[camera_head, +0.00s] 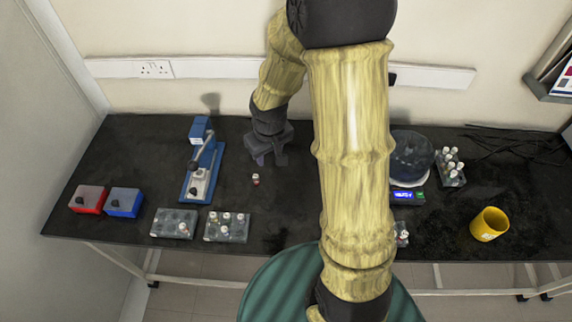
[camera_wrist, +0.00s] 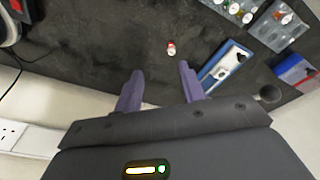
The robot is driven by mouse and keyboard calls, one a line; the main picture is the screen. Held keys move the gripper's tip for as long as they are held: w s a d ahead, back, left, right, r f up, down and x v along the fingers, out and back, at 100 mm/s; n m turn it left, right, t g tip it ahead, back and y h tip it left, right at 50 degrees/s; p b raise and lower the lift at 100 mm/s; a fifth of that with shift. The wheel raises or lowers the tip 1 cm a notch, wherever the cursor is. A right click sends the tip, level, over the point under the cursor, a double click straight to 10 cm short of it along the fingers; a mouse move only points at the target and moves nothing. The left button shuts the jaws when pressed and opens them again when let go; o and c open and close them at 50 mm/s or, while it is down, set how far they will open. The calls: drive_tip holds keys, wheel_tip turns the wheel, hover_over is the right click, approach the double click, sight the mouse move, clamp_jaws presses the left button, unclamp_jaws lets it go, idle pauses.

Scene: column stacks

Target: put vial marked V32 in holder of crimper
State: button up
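A small vial (camera_head: 255,180) with a red and white look stands alone on the black bench. It also shows in the wrist view (camera_wrist: 171,48), beyond my fingertips; its marking is too small to read. The blue crimper (camera_head: 190,190), with a grey lever, stands left of the vial. In the wrist view the crimper (camera_wrist: 238,52) is to the right of my fingers; what its holder contains is unclear. My gripper (camera_wrist: 161,71) is open and empty, its two purple fingers apart. In the head view my gripper (camera_head: 269,162) is over the bench behind the vial, not touching it.
Two grey racks (camera_head: 171,223) (camera_head: 240,230) with vials stand at the front. Red (camera_head: 88,199) and blue (camera_head: 124,202) boxes are at left. A round device (camera_head: 410,155), another rack (camera_head: 452,178) and a yellow cup (camera_head: 489,224) are at right. Bench around the lone vial is clear.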

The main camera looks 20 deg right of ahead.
drive_tip(key=s+d+r+m, duration=0.2)
drive_tip(key=s+r, duration=0.4)
drive_tip(key=s, duration=0.4)
drive_tip(key=shift+s+r+m+t, duration=0.2)
drive_tip(key=shift+s+m+t, duration=0.1)
drive_tip(key=shift+m, duration=0.2)
drive_tip(key=shift+c, duration=0.4)
